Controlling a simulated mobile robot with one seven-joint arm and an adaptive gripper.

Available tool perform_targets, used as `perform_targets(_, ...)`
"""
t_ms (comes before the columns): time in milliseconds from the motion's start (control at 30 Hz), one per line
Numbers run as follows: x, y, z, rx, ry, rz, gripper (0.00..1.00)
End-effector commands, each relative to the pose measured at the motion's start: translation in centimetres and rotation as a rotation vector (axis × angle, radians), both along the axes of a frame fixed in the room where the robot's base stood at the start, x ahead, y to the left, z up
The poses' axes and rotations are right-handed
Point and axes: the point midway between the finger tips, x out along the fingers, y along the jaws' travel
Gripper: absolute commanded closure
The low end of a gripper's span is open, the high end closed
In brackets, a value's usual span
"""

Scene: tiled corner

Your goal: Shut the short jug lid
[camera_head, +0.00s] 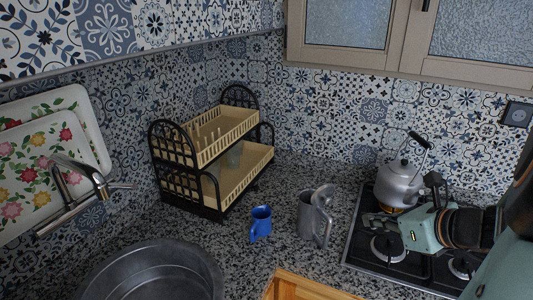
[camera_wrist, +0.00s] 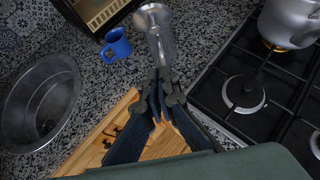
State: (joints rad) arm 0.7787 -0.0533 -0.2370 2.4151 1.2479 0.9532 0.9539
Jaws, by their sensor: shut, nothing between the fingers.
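A grey metal jug (camera_head: 306,214) stands upright on the speckled counter; its lid (camera_head: 324,196) appears raised on the right side, above the handle. In the wrist view the jug (camera_wrist: 156,30) is just beyond my fingertips, which cover part of its lower end. My gripper (camera_head: 375,221) is shut and empty, right of the jug and over the hob's left side in the head view. In the wrist view my gripper (camera_wrist: 164,80) has its fingertips together. I cannot tell whether they touch the jug.
A blue mug (camera_head: 260,223) stands left of the jug. A kettle (camera_head: 400,184) sits on the gas hob (camera_head: 352,252). A two-tier dish rack (camera_head: 203,210) stands behind left, a round sink (camera_head: 150,275) at front left. Wooden surface (camera_head: 290,287) lies in front.

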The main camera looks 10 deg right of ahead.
Motion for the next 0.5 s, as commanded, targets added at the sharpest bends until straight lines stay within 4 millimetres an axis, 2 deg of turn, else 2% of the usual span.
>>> perform_targets(233,1.6,0.5,-1.5,0.019,-0.003,-0.01,1.0)
perform_targets(500,5.3,1.6,-4.4,0.017,-0.002,-0.007,1.0)
